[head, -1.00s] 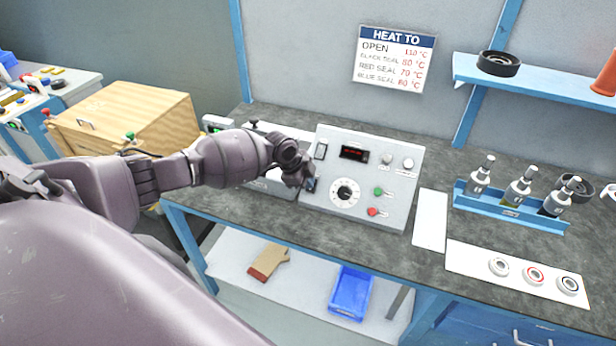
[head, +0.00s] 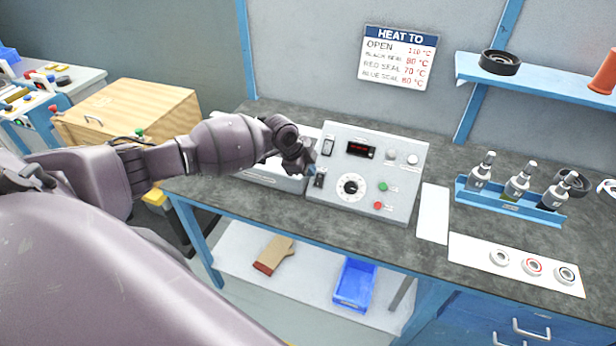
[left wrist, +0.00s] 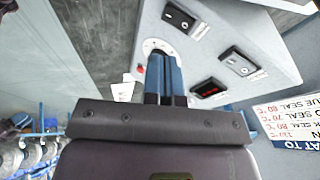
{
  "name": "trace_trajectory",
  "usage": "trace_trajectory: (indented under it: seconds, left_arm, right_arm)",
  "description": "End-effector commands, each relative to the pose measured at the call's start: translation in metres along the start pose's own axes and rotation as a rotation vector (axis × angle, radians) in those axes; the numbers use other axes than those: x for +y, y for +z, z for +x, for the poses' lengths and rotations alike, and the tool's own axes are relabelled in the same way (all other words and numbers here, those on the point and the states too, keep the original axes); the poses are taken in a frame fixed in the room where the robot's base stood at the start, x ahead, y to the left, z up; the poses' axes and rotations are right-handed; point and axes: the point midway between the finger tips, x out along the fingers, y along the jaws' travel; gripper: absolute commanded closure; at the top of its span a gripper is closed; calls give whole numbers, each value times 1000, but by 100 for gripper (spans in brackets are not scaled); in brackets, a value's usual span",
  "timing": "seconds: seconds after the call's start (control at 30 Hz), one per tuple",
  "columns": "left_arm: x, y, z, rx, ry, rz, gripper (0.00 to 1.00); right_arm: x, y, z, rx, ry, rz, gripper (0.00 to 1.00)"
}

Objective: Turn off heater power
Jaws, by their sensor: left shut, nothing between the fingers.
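The grey control box (head: 395,180) stands on the bench. Its sloped front has a lit red display (head: 360,149), a round dial (head: 351,187), a green button (head: 383,187) and a red button (head: 378,205). An upper rocker switch (head: 328,146) and a lower rocker switch (head: 319,181) are at its left edge. My left gripper (head: 313,170) is shut and empty, close to the lower switch. In the left wrist view its blue fingers (left wrist: 166,75) partly cover the dial, and both switches (left wrist: 178,17) (left wrist: 238,62) show uncovered. Switch labels are too small to read. My right gripper is out of view.
An open grey tray-like unit (head: 270,178) sits left of the box, partly behind my arm. To the right are a white plate (head: 433,213), a blue bottle rack (head: 510,208) and a strip with rings (head: 470,255). A temperature sign (head: 397,58) hangs behind.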

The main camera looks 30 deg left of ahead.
Motion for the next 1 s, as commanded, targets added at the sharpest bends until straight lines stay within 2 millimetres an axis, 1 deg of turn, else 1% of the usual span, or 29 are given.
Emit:
trace_trajectory:
  seconds: [0.03, 0.1, 0.2, 0.3, 0.4, 0.6, 1.0]
  left_arm:
    - [-2, 0, -10, -1, -1, 3, 100]
    - [-6, 0, -23, 1, -2, 1, 100]
    - [-10, -1, -41, 0, -1, 2, 100]
    - [-13, -1, -56, 0, 0, 2, 100]
    - [-16, -1, -66, 0, 0, 0, 100]
    - [-17, -1, -75, 0, 2, 0, 100]
    - [-18, -2, -76, 1, 2, 0, 100]
  right_arm:
    - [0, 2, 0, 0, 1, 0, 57]
    - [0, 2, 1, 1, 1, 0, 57]
    - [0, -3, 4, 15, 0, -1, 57]
    - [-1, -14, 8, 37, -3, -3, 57]
    - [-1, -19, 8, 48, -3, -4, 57]
    - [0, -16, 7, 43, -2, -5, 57]
    - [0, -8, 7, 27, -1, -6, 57]
